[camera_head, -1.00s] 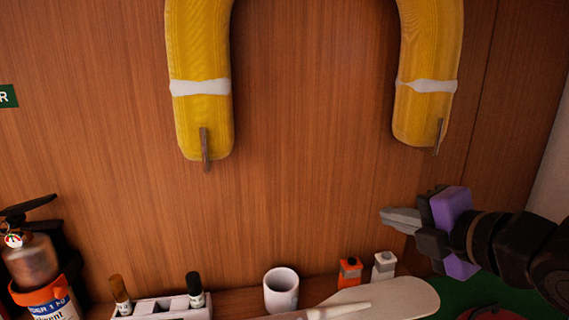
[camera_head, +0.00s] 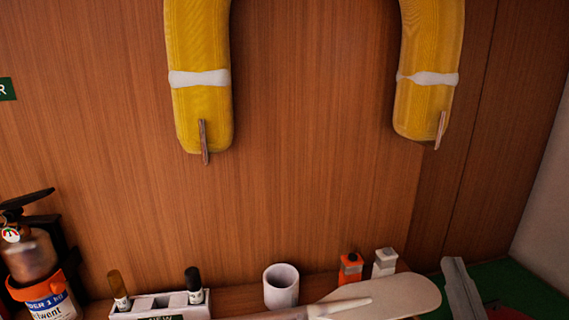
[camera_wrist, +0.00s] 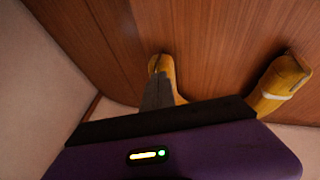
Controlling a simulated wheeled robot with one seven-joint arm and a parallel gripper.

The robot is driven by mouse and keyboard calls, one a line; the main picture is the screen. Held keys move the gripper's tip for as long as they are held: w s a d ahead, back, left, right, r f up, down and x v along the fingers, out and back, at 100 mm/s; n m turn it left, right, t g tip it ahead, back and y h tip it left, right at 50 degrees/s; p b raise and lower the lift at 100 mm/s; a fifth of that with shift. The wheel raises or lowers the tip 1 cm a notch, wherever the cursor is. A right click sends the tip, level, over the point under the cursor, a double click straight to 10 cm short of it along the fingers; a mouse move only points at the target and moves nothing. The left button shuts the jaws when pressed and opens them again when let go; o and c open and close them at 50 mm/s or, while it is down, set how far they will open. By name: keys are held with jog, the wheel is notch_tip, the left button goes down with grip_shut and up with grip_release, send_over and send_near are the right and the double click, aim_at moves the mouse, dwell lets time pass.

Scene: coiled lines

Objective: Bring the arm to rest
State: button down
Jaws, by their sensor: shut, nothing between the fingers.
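My gripper (camera_head: 460,287) shows only as its grey fingers at the lower right of the head view, over the green surface. The rest of my arm is outside that view. In the wrist view, the grey fingers (camera_wrist: 158,92) are together with nothing between them, beyond the purple gripper body. They point toward the wood-panelled wall, and a yellow horseshoe lifebuoy end shows behind them.
The yellow lifebuoy (camera_head: 200,110) hangs on the wooden wall.

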jog(key=s+a+f+g+y+b, duration=0.1)
jog(key=s+a+f+g, duration=0.1)
jog(key=s+f, duration=1)
jog(key=s+a+f+g+y, duration=0.1)
jog(key=s+f+g, duration=0.4)
jog(key=s+f, duration=0.8)
jog(key=s, duration=0.6)
jog(key=shift+s+a+f+n+b, duration=0.15)
jog(key=shift+a+n+b, duration=0.15)
jog(key=shift+a+b, duration=0.1)
